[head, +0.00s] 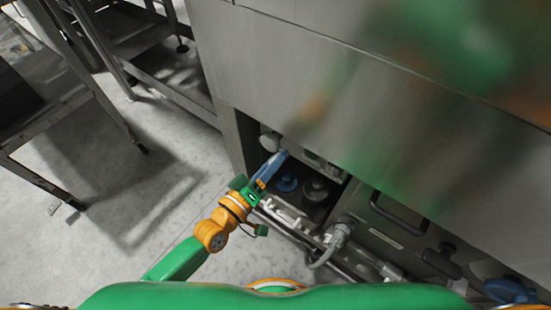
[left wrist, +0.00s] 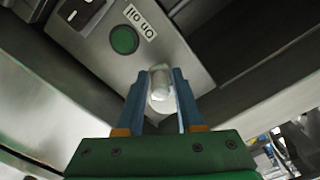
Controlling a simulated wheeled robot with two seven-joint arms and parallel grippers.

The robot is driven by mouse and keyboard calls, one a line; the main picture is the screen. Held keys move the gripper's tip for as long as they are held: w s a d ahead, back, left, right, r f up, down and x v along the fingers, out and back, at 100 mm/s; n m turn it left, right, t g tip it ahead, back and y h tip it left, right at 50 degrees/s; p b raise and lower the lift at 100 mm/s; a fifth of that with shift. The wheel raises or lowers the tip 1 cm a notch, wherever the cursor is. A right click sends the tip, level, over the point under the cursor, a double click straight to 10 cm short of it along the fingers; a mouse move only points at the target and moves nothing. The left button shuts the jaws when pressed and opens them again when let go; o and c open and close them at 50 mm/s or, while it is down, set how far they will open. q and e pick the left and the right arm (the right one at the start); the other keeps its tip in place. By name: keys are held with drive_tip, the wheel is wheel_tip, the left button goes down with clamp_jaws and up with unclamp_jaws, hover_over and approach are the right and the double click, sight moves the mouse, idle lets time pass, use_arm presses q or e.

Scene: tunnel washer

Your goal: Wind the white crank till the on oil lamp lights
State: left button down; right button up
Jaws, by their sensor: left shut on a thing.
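The white crank (left wrist: 160,88) shows in the left wrist view as a pale rounded handle on a grey panel. My left gripper (left wrist: 160,95) has its blue fingers on both sides of it and is shut on it. In the head view my left gripper (head: 278,160) reaches into the opening at the machine's lower left. The oil lamp (left wrist: 124,40) is a round, dull green disc beside the "On oil" label (left wrist: 140,21); it looks unlit. My right gripper (head: 511,291) shows only as a blue part at the lower right edge, and its jaws are unclear.
A large steel housing (head: 330,80) overhangs the opening. A hose fitting (head: 337,235) and a dark handle (head: 398,215) lie to the right. Open floor (head: 165,170) is at left.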

use_arm(q)
drive_tip(key=m, duration=0.3)
drive_tip(key=f+m, duration=0.1)
drive_tip(key=m, duration=0.1)
drive_tip(key=shift+w+a+f, duration=0.1)
drive_tip(key=shift+w+a, duration=0.25)
drive_tip(key=shift+a, duration=0.05)
drive_tip(key=shift+w+a+f+m+p, duration=0.1)
drive_tip(key=shift+w+a+f+m, duration=0.1)
drive_tip(key=shift+m, duration=0.65)
drive_tip(key=shift+w+a+f+m+p, duration=0.1)
drive_tip(key=shift+a+m, duration=0.05)
drive_tip(key=shift+m, duration=0.65)
drive_tip(key=shift+w+a+f+m+p, duration=0.1)
drive_tip(key=shift+a+m, duration=0.1)
drive_tip(key=shift+m, duration=0.65)
drive_tip(key=c, duration=0.7)
unclamp_jaws()
